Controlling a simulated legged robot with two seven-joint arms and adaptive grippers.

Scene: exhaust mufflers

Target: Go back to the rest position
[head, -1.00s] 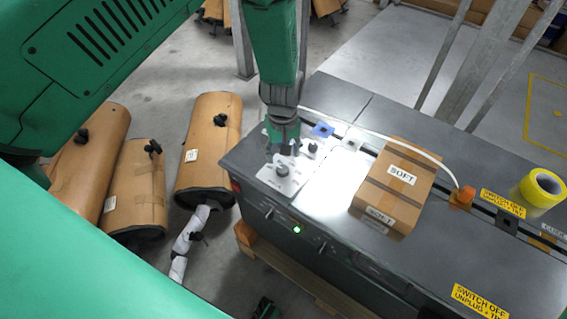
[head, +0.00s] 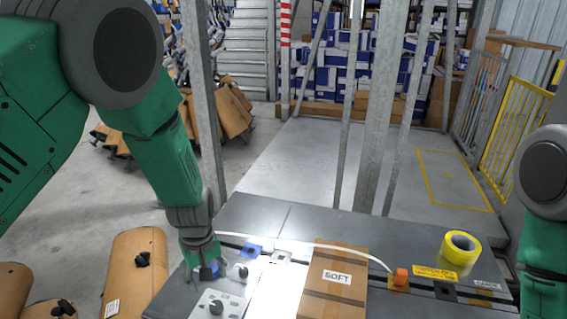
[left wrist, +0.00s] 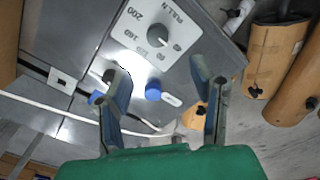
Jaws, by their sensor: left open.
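My left gripper (head: 205,268) points down over the control panel at the left end of the grey machine (head: 250,215). In the left wrist view its two fingers (left wrist: 162,88) are spread apart with nothing clamped between them. A blue knob (left wrist: 153,91) shows in the gap between the fingers. A grey dial (left wrist: 156,37) with printed numbers sits on a white plate beyond it. In the head view my right arm (head: 545,230) hangs at the right edge; its gripper is out of frame.
A carton marked SOFT (head: 333,285) and a yellow tape roll (head: 460,250) stand on the machine. A white hose (head: 310,243) runs to an orange fitting (head: 401,277). Metal posts (head: 378,120) rise behind. Brown mufflers (head: 137,270) stand at left.

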